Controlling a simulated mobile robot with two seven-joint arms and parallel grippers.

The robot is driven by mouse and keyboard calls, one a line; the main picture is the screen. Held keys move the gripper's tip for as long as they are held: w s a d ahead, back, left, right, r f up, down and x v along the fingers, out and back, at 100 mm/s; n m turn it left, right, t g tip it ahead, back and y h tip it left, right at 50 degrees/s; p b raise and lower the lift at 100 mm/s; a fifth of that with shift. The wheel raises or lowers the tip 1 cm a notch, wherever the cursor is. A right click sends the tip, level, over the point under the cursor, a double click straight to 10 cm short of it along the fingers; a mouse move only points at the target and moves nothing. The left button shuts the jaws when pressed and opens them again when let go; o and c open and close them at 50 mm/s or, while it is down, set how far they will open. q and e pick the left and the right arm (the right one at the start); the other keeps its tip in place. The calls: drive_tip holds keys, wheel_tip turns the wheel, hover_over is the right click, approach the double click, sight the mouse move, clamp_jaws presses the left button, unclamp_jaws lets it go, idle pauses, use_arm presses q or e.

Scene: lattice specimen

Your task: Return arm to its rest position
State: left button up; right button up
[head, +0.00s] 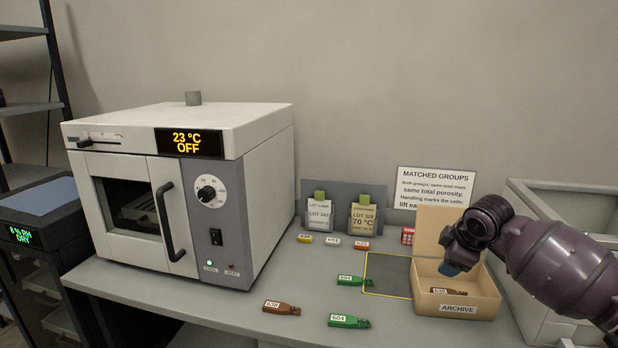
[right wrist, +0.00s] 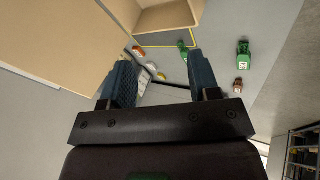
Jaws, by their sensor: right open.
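My right arm reaches in from the right in the head view, and its gripper (head: 450,267) hangs over the open cardboard archive box (head: 458,309). A brown tagged piece (head: 440,291) lies inside the box, apart from the gripper. In the right wrist view the gripper's two blue fingers (right wrist: 160,72) stand wide apart with nothing held between them. Part of the box (right wrist: 168,18) shows beyond the fingers at the top. My left gripper is not in view.
An oven (head: 180,190) reading 23 °C OFF stands left. Brown (head: 281,308) and green (head: 349,321) tagged pieces lie at the table front. Another green piece (head: 354,280) lies by a yellow-outlined mat (head: 388,272). Lot cards and a sign stand behind; a grey bin (head: 545,205) is right.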

drive_tip(key=s+a+f+m+t+y, duration=0.4)
drive_tip(key=s+a+f+t, duration=0.1)
drive_tip(key=a+f+t, duration=0.3)
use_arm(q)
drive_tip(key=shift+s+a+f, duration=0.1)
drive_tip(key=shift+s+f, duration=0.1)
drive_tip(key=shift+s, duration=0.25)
use_arm(e)
drive_tip(key=s+d+f+m+g+h, duration=0.1)
drive_tip(key=s+f+m, duration=0.1)
drive_tip(key=s+f, duration=0.5)
drive_tip(key=s+d+f+m+h, duration=0.1)
drive_tip(key=s+f, duration=0.6)
drive_tip(key=s, duration=0.8)
drive_tip(key=s+d+f+m+g+h, duration=0.1)
drive_tip(key=s+f+m+h, duration=0.2)
drive_tip(key=s+f, duration=0.4)
drive_tip(key=s+m, duration=0.1)
drive_tip(key=s, duration=0.3)
drive_tip(key=shift+d+m+g, duration=0.3)
drive_tip(key=shift+d, duration=0.1)
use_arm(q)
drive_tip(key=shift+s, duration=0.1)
use_arm(e)
drive_tip(key=shift+s, duration=0.1)
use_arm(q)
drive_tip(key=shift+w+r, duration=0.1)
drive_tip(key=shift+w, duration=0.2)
